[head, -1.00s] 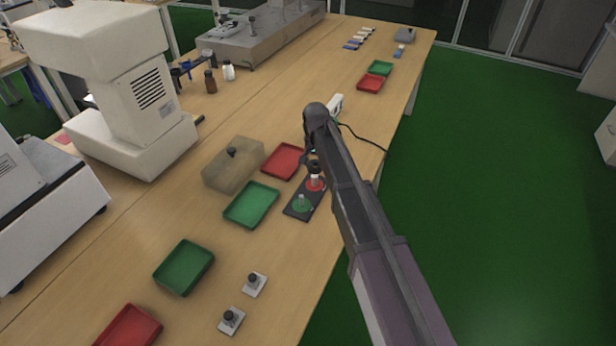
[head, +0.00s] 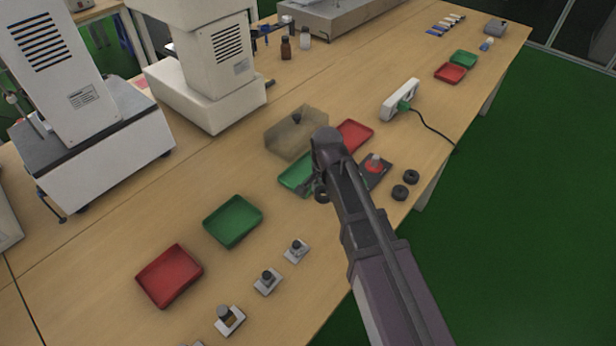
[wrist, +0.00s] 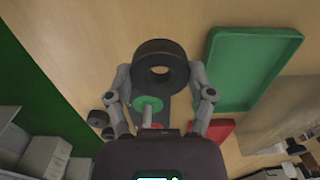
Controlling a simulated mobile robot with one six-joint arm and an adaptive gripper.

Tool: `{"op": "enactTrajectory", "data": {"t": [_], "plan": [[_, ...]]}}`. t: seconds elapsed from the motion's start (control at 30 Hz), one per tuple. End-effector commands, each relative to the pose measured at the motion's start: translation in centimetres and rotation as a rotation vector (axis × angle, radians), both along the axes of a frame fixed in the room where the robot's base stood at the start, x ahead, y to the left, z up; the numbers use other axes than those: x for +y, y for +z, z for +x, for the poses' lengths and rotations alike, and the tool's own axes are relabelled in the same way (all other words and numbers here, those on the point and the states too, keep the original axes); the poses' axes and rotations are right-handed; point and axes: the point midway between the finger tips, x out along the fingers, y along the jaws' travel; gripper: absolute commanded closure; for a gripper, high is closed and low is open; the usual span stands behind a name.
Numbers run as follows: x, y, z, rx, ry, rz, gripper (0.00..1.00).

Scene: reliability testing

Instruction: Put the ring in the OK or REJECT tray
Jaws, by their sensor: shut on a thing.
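My gripper (wrist: 160,74) is shut on a dark ring (wrist: 160,49) in the wrist view, with one finger on each side. In the head view my gripper (head: 314,190) holds the ring (head: 321,196) by the near right part of a green tray (head: 287,179); exact height is unclear. The green tray also shows right of the ring in the wrist view (wrist: 211,75). A red tray (head: 357,133) lies behind, partly hidden by my arm. A dark gauge plate with a red-based post (head: 375,166) stands right of my arm; its green base (wrist: 146,104) shows in the wrist view. I read no tray labels.
Two dark rings (head: 411,176) (head: 399,192) lie near the table's right edge. A second green tray (head: 233,220) and red tray (head: 170,262) lie front left. Small fixtures (head: 267,281) line the front edge. A translucent box (head: 288,140) stands behind the green tray.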

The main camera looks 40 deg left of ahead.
Motion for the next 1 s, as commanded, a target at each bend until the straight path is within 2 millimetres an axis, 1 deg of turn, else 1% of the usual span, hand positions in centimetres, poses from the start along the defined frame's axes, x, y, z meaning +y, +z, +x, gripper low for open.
{"op": "enactTrajectory", "data": {"t": [0.03, 0.1, 0.2, 0.3, 0.43, 0.77, 0.87, 1.0], "plan": [[-0.3, -0.3, -1.8, 0.0, -0.001, 0.0, 0.71], [-0.3, -0.4, -3.3, 0.0, -0.007, 0.0, 0.71], [-0.4, -0.6, -4.9, 0.0, -0.014, 0.0, 0.71], [-0.3, -0.7, -5.9, 0.0, -0.018, 0.0, 0.71], [-0.3, -0.7, -6.4, 0.0, -0.022, 0.0, 0.71], [-0.2, -0.7, -6.3, 0.0, -0.022, 0.0, 0.71], [0.1, -0.7, -6.1, 0.0, -0.021, 0.0, 0.71], [1.2, -0.9, -5.2, 0.0, -0.021, 0.0, 0.71]]}}
